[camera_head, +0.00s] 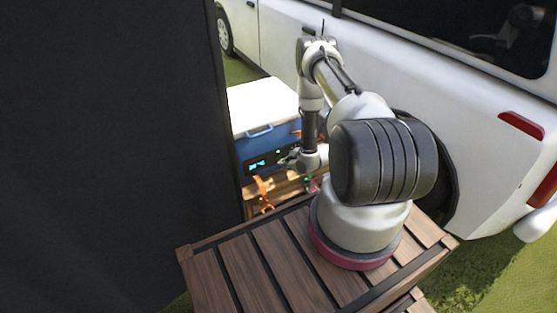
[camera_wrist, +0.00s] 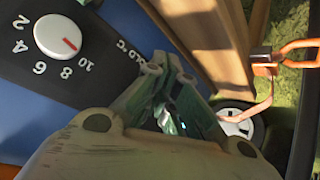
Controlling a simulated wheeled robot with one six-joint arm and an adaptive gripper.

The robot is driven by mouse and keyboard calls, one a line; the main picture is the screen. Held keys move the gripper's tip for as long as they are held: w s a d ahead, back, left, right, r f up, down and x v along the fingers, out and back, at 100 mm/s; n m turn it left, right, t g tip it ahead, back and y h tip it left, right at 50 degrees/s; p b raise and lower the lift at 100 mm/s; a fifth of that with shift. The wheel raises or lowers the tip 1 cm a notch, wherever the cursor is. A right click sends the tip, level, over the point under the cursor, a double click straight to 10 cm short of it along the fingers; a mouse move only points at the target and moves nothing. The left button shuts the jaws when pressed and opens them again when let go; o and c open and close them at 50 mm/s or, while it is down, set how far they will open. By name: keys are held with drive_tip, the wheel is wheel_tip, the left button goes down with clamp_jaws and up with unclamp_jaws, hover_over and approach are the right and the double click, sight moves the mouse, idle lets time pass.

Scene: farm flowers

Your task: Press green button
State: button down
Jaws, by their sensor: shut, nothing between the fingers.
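The blue cooler box (camera_head: 253,147) with a white lid stands beyond my wooden base. Its dark front panel (camera_head: 262,162) shows small cyan-green lit spots, too small to tell apart as button or display. My gripper (camera_head: 289,159) is at the right part of this panel, close to it; I cannot tell whether it touches. In the wrist view my gripper (camera_wrist: 163,66) has its fingers together and empty, over the panel's edge beside the "COLD °C" lettering. A white dial (camera_wrist: 57,36) with a red mark and numbers is at upper left. No green button shows clearly; the fingers may hide it.
Orange straps (camera_head: 263,194) hang at the cooler's front, and an orange hook (camera_wrist: 298,48) shows at right in the wrist view. A wooden stand (camera_head: 290,186) is under the cooler. A white vehicle (camera_head: 440,80) is at right, a dark wall (camera_head: 105,150) at left.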

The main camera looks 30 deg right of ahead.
drive_tip(key=s, duration=0.6)
idle(0.3)
drive_tip(key=shift+d, duration=0.1)
idle(0.3)
